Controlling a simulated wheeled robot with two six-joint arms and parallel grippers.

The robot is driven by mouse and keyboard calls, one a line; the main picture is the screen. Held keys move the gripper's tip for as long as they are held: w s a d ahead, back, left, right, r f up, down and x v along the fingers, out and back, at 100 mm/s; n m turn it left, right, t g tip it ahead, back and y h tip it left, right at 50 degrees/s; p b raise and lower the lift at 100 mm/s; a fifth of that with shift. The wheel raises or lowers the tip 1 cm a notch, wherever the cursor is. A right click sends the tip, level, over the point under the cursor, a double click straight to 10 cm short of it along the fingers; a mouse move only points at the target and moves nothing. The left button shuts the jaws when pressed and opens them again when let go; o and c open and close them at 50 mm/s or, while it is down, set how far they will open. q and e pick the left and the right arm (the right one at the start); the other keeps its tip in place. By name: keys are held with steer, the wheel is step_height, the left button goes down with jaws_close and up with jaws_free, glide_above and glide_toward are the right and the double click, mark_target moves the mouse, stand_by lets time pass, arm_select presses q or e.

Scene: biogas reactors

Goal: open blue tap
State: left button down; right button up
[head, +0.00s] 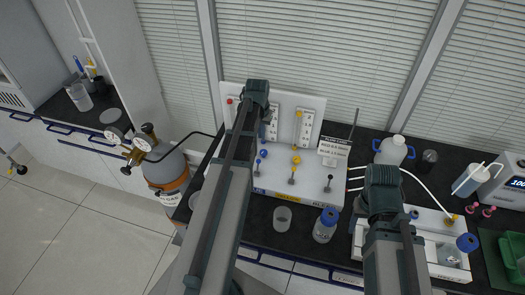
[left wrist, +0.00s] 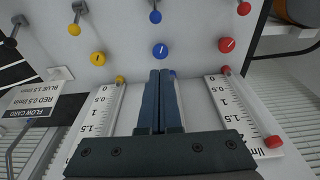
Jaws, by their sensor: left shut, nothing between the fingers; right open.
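The flow panel (head: 310,130) stands on the black bench, with scales, round knobs and small taps on its white base. In the left wrist view a blue ball-ended tap (left wrist: 155,16) sits beyond a round blue knob (left wrist: 160,50) with a white mark. The blue knob (head: 263,153) and blue tap (head: 257,172) also show in the head view, beside my left arm. My left gripper (left wrist: 160,73) is shut and empty, its tips just short of the blue knob and apart from the blue tap. My right gripper (head: 383,178) is over the bench at right; its fingers are hidden.
Yellow (left wrist: 74,30), red (left wrist: 243,8) and black (left wrist: 10,43) taps flank the blue one. A gas cylinder (head: 167,170) stands left of the bench. A beaker (head: 282,218) and a blue-capped bottle (head: 325,226) stand before the panel.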

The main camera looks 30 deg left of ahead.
mark_target(263, 154)
arm_select(q)
steer(key=shift+f, duration=0.15)
steer(key=f+b, duration=0.3)
steer(key=w+f+b, duration=0.1)
steer(key=f+b, duration=0.5)
steer(key=b, duration=0.1)
steer(key=shift+w+a+f, duration=0.1)
steer(key=shift+w+f, duration=0.15)
steer(key=shift+f, duration=0.05)
steer(key=shift+s+f, duration=0.25)
steer(key=s, duration=0.1)
steer(key=s+r, duration=0.1)
steer(key=s+d, duration=0.1)
steer(key=shift+s+r+p, duration=0.15)
steer(key=shift+s+p, duration=0.1)
steer(key=shift+p, duration=0.15)
steer(key=shift+w+a, duration=0.1)
